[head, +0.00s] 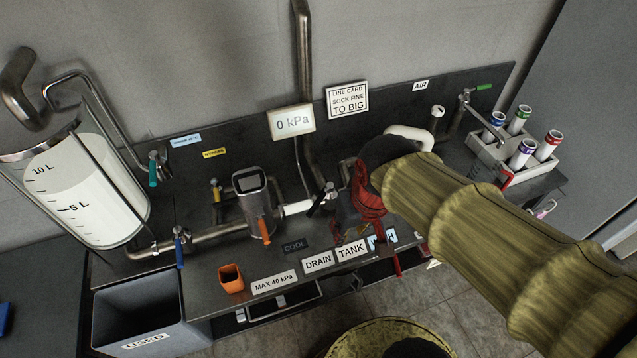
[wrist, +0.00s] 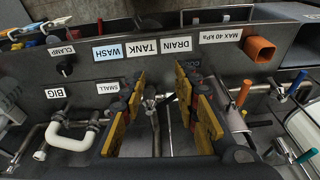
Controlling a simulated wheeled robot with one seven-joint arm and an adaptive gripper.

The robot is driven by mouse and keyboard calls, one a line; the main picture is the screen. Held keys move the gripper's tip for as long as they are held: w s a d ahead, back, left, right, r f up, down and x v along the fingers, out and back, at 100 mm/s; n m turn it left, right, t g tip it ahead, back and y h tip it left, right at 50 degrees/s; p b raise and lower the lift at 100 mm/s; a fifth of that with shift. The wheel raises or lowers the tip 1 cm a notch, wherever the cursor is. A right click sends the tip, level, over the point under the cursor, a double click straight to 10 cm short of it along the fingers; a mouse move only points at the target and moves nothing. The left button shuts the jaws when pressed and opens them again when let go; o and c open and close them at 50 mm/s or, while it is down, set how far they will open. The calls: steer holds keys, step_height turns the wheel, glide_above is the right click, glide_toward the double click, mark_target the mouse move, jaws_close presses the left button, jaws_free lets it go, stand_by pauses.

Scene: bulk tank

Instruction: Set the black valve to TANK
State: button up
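The black valve lever (head: 319,201) sits on the pipe behind the DRAIN label (head: 317,262) and the TANK label (head: 351,250). In the head view it slants down and left, more toward DRAIN than TANK. In the wrist view the black lever (wrist: 165,102) shows in the gap between my fingers, tilted toward the DRAIN side. My gripper (wrist: 167,82) is open, with a yellow-padded finger on each side of the gap. I see no clear contact with the lever. In the head view my gripper is just right of the valve, partly hidden by my sleeved arm.
An orange-handled filter housing (head: 257,207) stands left of the valve. An orange cup (head: 231,278) is at the front edge. A white bent pipe (wrist: 72,132) is on the other side. The gauge (head: 291,122) reads 0 kPa. A tube rack (head: 487,150) stands at right.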

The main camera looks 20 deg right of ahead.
steer(key=w+m+g+y+p, duration=0.1)
steer(key=w+m+g+p, duration=0.2)
steer(key=w+p, duration=0.55)
steer(key=m+t+p, duration=0.2)
steer(key=m+p, duration=0.3)
steer(key=m, duration=0.1)
glide_toward(318, 202)
steer(key=shift+w+a+f+b, duration=0.1)
steer(key=shift+w+f+b, duration=0.2)
steer(key=shift+f, duration=1.05)
steer(key=shift+w+a+f+b, duration=0.1)
steer(key=shift+w+f+b, duration=0.15)
steer(key=shift+f, duration=1.1)
steer(key=shift+w+a+f+b, duration=0.2)
steer(key=shift+f+b, duration=0.15)
steer(key=shift+f, duration=1)
steer(key=c, duration=0.8)
jaws_close()
